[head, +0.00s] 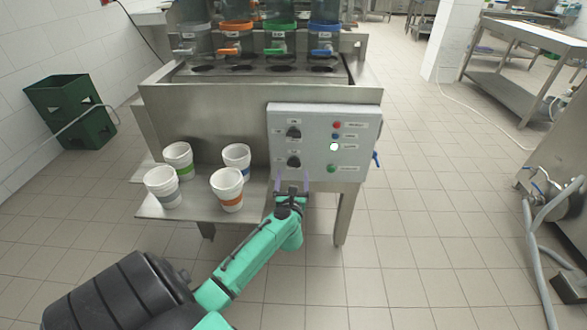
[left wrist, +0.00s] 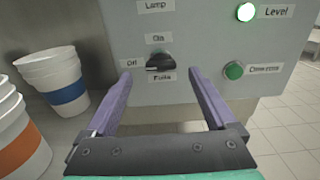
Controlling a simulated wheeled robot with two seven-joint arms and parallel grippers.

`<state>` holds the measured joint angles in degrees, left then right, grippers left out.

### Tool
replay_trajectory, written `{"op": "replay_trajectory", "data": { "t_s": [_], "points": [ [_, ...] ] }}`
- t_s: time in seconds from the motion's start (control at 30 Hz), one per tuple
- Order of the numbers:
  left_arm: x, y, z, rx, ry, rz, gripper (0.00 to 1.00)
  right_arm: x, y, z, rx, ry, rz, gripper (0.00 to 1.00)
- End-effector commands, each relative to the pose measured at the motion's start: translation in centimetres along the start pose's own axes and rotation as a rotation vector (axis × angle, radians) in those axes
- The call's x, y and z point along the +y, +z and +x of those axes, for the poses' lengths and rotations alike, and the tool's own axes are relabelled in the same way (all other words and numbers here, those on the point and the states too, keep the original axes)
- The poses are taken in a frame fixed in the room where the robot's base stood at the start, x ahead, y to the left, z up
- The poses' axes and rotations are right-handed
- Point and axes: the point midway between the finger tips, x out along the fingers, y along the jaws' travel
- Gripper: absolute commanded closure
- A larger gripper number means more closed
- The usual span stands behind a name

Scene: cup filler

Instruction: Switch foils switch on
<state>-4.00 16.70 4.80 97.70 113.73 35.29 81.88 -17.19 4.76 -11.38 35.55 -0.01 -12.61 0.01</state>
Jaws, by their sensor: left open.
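The grey control panel (head: 310,145) is on the front of the machine. Its lower black knob (head: 293,162) is the foils switch. In the left wrist view the foils knob (left wrist: 160,62) lies about horizontal, with "On" printed above, "Off" to its left and a "Foils" label below. Its pale mark appears to point towards "Off". My left gripper (head: 292,176) is open just below and in front of this knob. In the left wrist view its purple fingers (left wrist: 160,82) stand on either side of the knob, apart from it. My right gripper is not in view.
The upper knob (head: 293,132) is labelled "Lamp". A white "Level" light (head: 334,147) is lit, and a green button (head: 332,168) sits below it. Several stacked paper cups (head: 227,188) stand on the shelf left of my gripper.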

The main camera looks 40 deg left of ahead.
Motion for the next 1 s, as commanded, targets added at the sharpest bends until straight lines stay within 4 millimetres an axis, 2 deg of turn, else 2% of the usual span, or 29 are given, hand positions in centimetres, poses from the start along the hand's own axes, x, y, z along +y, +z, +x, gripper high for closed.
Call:
{"op": "replay_trajectory", "data": {
  "t_s": [0.1,0.2,0.3,0.53,0.67,0.7,0.77,1.0],
  "points": [
    [0.0,-0.1,2.8,-0.002,0.0,0.002,0.1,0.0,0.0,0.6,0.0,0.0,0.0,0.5],
    [-0.1,-0.2,4.3,-0.001,-0.001,0.001,0.1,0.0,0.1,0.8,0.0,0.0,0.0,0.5],
    [0.0,-0.1,5.0,0.001,-0.001,0.001,0.1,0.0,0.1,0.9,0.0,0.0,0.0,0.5],
    [-0.1,-0.1,5.0,0.001,-0.002,0.002,0.1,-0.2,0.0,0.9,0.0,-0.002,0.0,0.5],
    [-0.1,-0.1,5.0,0.001,-0.002,0.002,0.6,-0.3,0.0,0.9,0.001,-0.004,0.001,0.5],
    [-0.1,-0.1,5.0,0.001,-0.002,0.002,0.75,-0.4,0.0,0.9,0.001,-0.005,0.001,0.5],
    [-0.1,-0.1,5.0,0.001,-0.002,0.002,0.96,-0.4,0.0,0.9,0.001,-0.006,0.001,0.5],
    [-0.1,-0.1,5.0,0.002,-0.002,0.017,0.96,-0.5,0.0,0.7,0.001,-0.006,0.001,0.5]
  ]
}}
